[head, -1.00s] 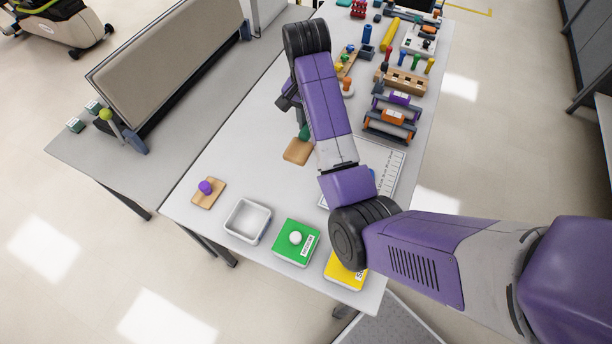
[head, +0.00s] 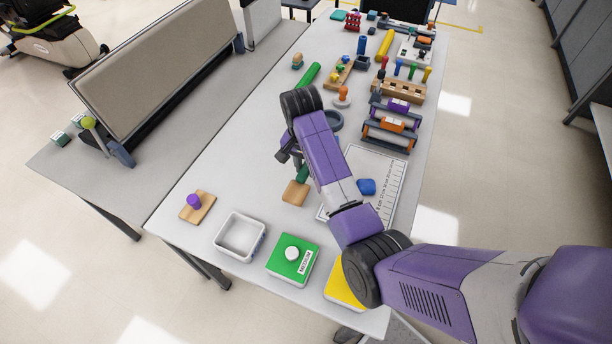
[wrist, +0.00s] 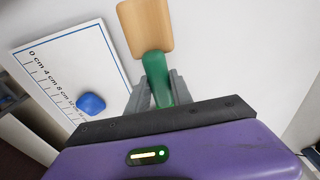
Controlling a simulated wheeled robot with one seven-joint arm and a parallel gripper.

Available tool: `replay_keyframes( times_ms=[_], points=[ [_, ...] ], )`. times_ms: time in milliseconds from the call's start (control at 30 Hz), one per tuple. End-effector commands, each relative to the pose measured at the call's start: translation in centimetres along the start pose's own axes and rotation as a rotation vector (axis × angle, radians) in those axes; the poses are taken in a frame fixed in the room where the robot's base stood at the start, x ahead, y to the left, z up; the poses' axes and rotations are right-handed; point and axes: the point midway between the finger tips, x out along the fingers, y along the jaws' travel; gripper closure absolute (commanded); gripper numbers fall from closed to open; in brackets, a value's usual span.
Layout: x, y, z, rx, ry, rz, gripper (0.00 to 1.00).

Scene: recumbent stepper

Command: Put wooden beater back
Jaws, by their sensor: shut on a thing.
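The wooden beater has a flat tan paddle (head: 295,192) and a green handle (head: 303,173). My gripper (head: 299,160) is shut on the green handle, with the paddle pointing toward the near end of the white table. In the wrist view the fingers (wrist: 157,93) grip both sides of the handle (wrist: 157,75), and the paddle (wrist: 146,27) extends beyond them. The beater is over bare table, beside the ruled measuring board (wrist: 75,65). I cannot tell its exact height above the surface.
A blue beanbag-like piece (head: 366,187) lies on the measuring board. A green cylinder (head: 310,76) and racks (head: 391,125) stand farther back.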

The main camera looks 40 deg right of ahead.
Motion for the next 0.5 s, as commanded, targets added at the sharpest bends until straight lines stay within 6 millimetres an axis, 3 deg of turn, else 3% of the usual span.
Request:
replay_keyframes(
  times_ms=[300,500],
  points=[
    [3.9,0.1,0.4,0.000,-0.002,0.001,1.00],
    [4.2,0.0,0.4,0.001,0.000,0.000,1.00]
  ],
)
